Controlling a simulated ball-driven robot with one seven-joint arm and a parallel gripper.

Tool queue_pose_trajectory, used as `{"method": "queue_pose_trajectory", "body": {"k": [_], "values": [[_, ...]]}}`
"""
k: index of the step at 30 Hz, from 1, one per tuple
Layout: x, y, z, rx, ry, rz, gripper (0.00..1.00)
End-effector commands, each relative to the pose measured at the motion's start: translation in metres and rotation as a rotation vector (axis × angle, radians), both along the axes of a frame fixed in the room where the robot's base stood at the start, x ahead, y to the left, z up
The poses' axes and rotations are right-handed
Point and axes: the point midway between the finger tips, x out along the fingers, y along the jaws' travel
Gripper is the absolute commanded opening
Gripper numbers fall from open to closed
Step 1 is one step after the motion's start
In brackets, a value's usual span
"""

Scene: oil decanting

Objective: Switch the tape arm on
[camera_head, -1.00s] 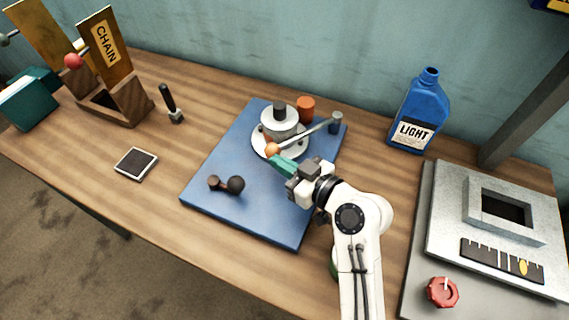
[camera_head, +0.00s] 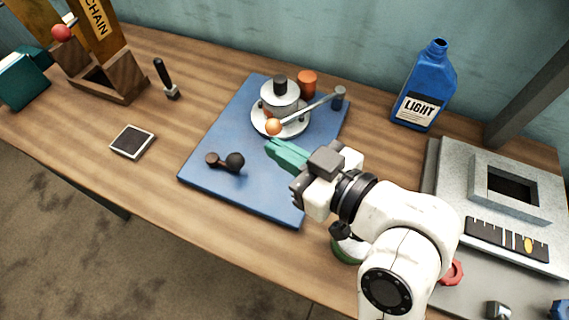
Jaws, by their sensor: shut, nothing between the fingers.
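The tape arm (camera_head: 306,112) is a thin grey bar with an orange ball (camera_head: 273,127) at its free end. It runs from a grey post (camera_head: 339,97) at the right to the round silver-white turntable-like unit (camera_head: 280,100) on the blue mat (camera_head: 232,130). The orange ball is at the near side of the unit's disc. My gripper (camera_head: 273,148), with teal fingers, is shut and empty. It is just nearer than the ball, and a small gap shows between them.
An orange cylinder (camera_head: 307,82) stands behind the unit. A dark lever with a black knob (camera_head: 235,161) is on the mat's left part. A blue LIGHT bottle (camera_head: 424,85) stands at the back right. A grey panel (camera_head: 512,213) is at the right. Free table lies at left.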

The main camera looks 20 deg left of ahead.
Motion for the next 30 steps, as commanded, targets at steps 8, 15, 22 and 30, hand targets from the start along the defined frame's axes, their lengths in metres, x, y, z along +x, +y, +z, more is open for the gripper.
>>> {"method": "queue_pose_trajectory", "body": {"k": [8, 15, 22, 30], "values": [[-0.028, -0.013, 0.013, 0.000, 0.000, -0.002, 0.00], [-0.031, -0.014, 0.015, -0.001, 0.001, -0.002, 0.00], [-0.031, -0.014, 0.015, -0.001, 0.001, -0.002, 0.00], [-0.031, -0.014, 0.021, -0.001, 0.000, -0.002, 0.00]]}}
